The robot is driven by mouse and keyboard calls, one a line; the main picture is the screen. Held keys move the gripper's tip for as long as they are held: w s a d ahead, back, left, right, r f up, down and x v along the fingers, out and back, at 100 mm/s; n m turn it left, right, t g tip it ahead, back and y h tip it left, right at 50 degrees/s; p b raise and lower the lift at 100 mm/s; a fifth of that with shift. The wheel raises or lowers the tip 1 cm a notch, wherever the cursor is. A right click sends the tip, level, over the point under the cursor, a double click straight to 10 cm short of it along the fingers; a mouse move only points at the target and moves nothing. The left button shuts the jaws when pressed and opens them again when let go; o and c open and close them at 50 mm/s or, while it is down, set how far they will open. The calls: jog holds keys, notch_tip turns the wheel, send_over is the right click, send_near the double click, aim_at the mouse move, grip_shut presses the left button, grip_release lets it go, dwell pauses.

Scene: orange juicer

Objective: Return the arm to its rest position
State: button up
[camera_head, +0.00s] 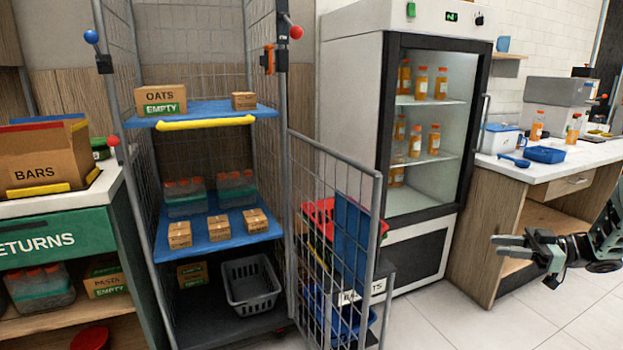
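My gripper (515,246) is at the right side of the head view, at the end of my dark arm (602,245). It points left, in front of the wooden counter (500,215) and above the tiled floor. I see nothing held in it. Its fingers are small and seen at an angle, so I cannot tell how far apart they are. Much of my arm is cut off by the right edge.
A glass-door fridge (350,120) with orange bottles stands at centre. The counter holds a blue tray (544,154), bottles and a machine (558,93). A wire cage trolley (205,230) with an open mesh door (330,200) stands left. Floor (560,305) below my gripper is clear.

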jog(key=w+a+r+m+t+h, duration=0.75)
jog(key=w+h, duration=0.25)
jog(key=h, duration=0.3)
jog(key=s+a+f+m+g+h, duration=0.15)
jog(key=s+a+g, duration=0.25)
jog(key=s, duration=0.6)
jog(key=s+a+f+m+g+h, duration=0.1)
jog(key=s+a+f+m+g, duration=0.2)
jog(key=s, duration=0.8)
jog(key=s+a+m+g+h, duration=0.15)
jog(key=s+a+g, duration=0.25)
jog(key=s, duration=0.6)
jog(key=s+a+r+n+g+y, duration=0.1)
jog(key=s+a+n, duration=0.2)
jog(key=s+a, duration=0.45)
jog(key=s+a+r+n+g, duration=0.15)
jog(key=s+a+n, duration=0.3)
jog(key=a, duration=0.65)
notch_tip(320, 180, up, 13)
jog(key=p, duration=1.3)
jog(key=shift+s+d+r+m+p, duration=0.15)
jog(key=shift+s+m+p, duration=0.2)
jog(key=shift+s+m, duration=0.05)
